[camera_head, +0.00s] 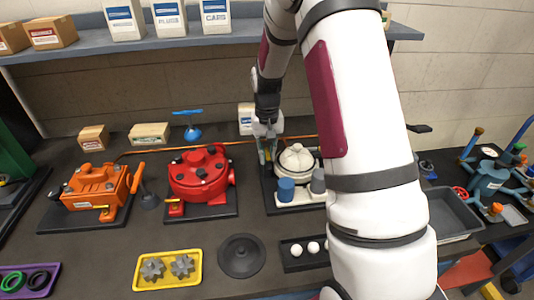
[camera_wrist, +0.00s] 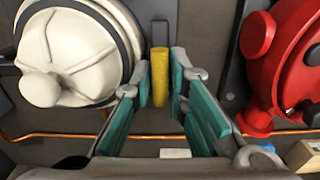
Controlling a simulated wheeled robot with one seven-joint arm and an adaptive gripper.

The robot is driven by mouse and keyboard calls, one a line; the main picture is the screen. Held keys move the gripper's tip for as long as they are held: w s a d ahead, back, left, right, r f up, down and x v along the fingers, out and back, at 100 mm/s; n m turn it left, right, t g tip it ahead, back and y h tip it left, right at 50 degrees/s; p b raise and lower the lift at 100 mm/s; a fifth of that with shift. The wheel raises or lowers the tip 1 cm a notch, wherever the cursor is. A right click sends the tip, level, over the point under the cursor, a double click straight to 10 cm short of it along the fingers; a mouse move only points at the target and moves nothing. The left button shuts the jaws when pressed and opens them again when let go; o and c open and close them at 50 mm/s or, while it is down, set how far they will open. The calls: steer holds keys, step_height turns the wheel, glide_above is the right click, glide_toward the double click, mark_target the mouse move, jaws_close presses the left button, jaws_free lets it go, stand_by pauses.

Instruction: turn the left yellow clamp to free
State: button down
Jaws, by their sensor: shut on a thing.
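The yellow clamp (camera_wrist: 160,70) is an upright bar beside the white round motor (camera_wrist: 75,50) in the wrist view. My gripper (camera_wrist: 160,88) has its two teal-padded fingers on either side of the clamp, shut on it. In the head view my gripper (camera_head: 266,150) reaches down at the left side of the white motor (camera_head: 297,158). There the clamp is hidden or too small to make out.
The red motor (camera_head: 198,174) stands left of my gripper, and the orange motor (camera_head: 97,190) is farther left. A blue cylinder (camera_head: 286,190) and a grey one (camera_head: 318,182) stand in front of the white motor. A dark round lid (camera_head: 241,256) lies nearer.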

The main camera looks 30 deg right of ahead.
mark_target(267, 151)
steer(key=c, duration=1.6)
jaws_free()
steer(key=shift+o, duration=0.2)
step_height(267, 151, up, 12)
steer(key=s+a+r+n+t, duration=0.2)
steer(key=s+a+r+t, duration=0.1)
steer(key=s+a+r, duration=0.75)
steer(key=s+a+r+n+t, duration=0.1)
steer(key=s+a, duration=0.1)
steer(key=s, duration=0.6)
steer(key=s+a+r+n+t, duration=0.1)
steer(key=s+a, duration=0.1)
steer(key=s, duration=0.6)
steer(key=shift+r+n+t, duration=0.3)
steer(key=shift+r+n, duration=0.1)
